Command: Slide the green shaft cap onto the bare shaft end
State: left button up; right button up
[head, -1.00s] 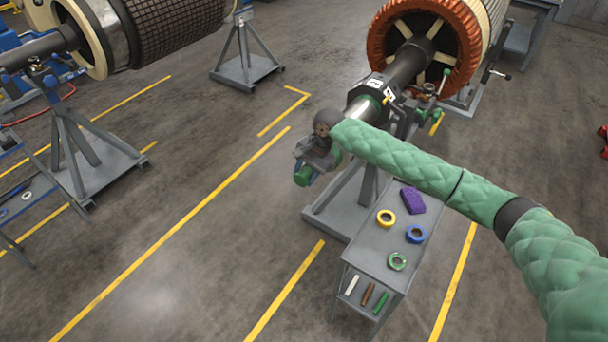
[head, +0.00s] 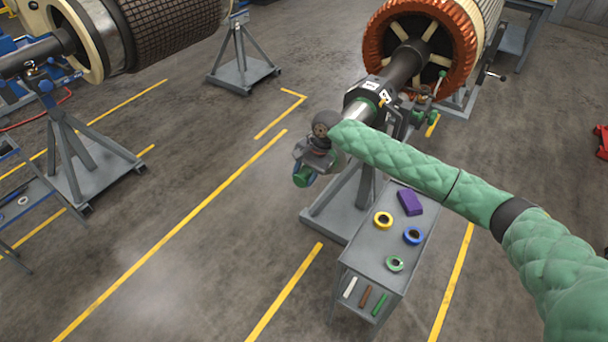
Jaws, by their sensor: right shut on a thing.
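The green shaft cap (head: 302,177) is at the lower end of my right gripper (head: 308,168), which is shut on it. The gripper itself is partly hidden by my wrist, so the fingers hardly show. The bare shaft end (head: 359,109) is bright metal and points toward the lower left, out from the copper-wound rotor (head: 420,55). The held cap is apart from it, to the lower left in the picture. My right wrist and green forearm cover part of the area just below the shaft end. My left gripper is not in view.
A grey stand (head: 345,200) carries the shaft. A grey cart (head: 372,248) below holds yellow, blue and green rings, a purple block and small bars. Another rotor on a stand (head: 85,165) is at the left. Open floor with yellow lines lies between.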

aim_at(308, 170)
jog(key=shift+w+d+p, duration=0.4)
jog(key=shift+w+d, duration=0.05)
jog(key=shift+w, duration=0.2)
dwell(0.6)
jog(key=o, duration=1.4)
jog(key=shift+p+v, duration=0.75)
jog(key=shift+v, duration=3.75)
